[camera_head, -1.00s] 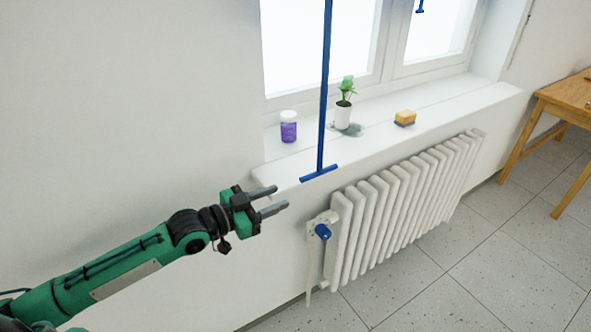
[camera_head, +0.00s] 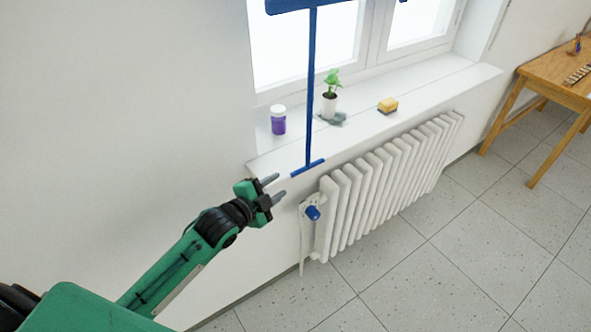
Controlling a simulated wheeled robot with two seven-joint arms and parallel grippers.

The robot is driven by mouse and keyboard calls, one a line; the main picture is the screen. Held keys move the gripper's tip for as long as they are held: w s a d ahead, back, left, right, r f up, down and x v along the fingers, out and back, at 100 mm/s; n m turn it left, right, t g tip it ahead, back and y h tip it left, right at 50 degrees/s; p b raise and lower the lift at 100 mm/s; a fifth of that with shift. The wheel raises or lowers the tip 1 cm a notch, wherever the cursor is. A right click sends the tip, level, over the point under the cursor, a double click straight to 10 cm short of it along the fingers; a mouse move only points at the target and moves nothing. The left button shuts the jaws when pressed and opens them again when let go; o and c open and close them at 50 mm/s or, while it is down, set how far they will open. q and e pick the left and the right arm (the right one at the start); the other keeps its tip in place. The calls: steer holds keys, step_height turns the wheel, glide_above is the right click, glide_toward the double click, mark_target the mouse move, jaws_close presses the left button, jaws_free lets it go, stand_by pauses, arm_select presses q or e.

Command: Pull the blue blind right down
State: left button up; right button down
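The blue blind's bottom bar (camera_head: 290,5) shows at the top edge of the head view, in front of the window; the rest of the blind is out of the picture. A long blue pull rod (camera_head: 311,90) hangs from it and ends in a blue crossbar handle (camera_head: 308,167) in front of the sill edge. My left gripper (camera_head: 277,187) is open and empty, its two fingers apart, just left of and slightly below the crossbar. It appears not to touch the handle. My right gripper is not in view.
On the white window sill (camera_head: 440,92) stand a purple jar (camera_head: 278,122), a potted plant (camera_head: 330,100) and a yellow sponge (camera_head: 388,105). A white radiator (camera_head: 385,185) with a blue valve knob (camera_head: 313,212) is below. A wooden table (camera_head: 555,80) is at the right.

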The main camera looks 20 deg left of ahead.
mark_target(291, 177)
arm_select(q)
steer(key=p+x, duration=0.2)
steer(key=x, duration=0.7)
steer(key=shift+d, duration=0.1)
jaws_close()
